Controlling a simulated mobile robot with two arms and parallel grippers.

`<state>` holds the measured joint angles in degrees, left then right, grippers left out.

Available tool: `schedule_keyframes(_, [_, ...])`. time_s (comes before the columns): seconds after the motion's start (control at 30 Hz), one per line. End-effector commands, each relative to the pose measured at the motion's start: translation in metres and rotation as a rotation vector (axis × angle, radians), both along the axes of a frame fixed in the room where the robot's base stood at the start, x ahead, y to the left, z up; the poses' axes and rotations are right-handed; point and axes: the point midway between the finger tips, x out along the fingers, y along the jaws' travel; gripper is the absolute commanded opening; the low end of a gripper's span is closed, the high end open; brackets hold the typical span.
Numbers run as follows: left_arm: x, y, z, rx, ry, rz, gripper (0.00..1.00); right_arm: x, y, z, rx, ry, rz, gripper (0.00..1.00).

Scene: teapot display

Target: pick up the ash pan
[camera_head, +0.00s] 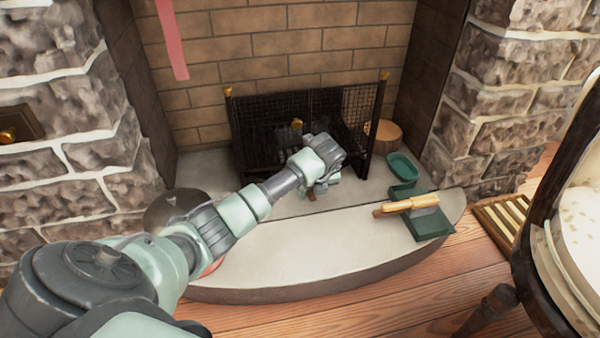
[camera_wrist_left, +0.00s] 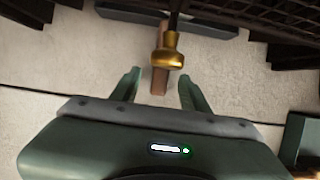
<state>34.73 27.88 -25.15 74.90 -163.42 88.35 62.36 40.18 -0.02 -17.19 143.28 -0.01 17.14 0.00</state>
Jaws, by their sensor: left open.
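My left gripper (camera_head: 322,190) is over the hearth in front of the fire screen. In the left wrist view its two fingers (camera_wrist_left: 160,92) are apart, with nothing clamped between them. A brown handle (camera_wrist_left: 159,78) lies on the pale hearth between and beyond the fingertips; its end shows below the gripper in the head view (camera_head: 312,197). The handle runs toward a dark grey-green flat piece (camera_wrist_left: 205,18) at the top, which looks like the ash pan, partly hidden by the screen's post and brass knob (camera_wrist_left: 166,60). My right gripper is not in view.
The black mesh fire screen (camera_head: 300,105) stands close behind the gripper. On the hearth's right are a green pan (camera_head: 432,225) with a wooden-handled brush (camera_head: 408,205) on it, and a green dish (camera_head: 403,167). A log (camera_head: 385,135) stands behind. The hearth's front middle (camera_head: 320,245) is clear.

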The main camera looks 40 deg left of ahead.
Motion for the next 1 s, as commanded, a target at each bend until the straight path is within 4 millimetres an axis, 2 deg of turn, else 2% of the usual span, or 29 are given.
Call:
schedule_keyframes(0.03, [0.0019, 0.0022, -0.0118, 0.0, -0.001, 0.002, 0.45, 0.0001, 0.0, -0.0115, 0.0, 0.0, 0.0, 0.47])
schedule_keyframes(0.07, [0.0026, 0.0032, -0.0135, 0.0, -0.001, 0.002, 0.45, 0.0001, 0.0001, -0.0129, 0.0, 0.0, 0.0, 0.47])
schedule_keyframes(0.33, [0.0035, 0.0044, -0.0121, 0.0, 0.0, 0.0, 0.45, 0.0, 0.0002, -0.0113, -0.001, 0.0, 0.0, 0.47])
schedule_keyframes(0.5, [0.0034, 0.0044, -0.0121, 0.0, 0.0, 0.0, 0.0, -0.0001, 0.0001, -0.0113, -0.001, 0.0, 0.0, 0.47])
schedule_keyframes(1.0, [0.0033, 0.0042, -0.0124, 0.0, 0.0, 0.0, 0.0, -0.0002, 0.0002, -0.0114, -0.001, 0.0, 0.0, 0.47])
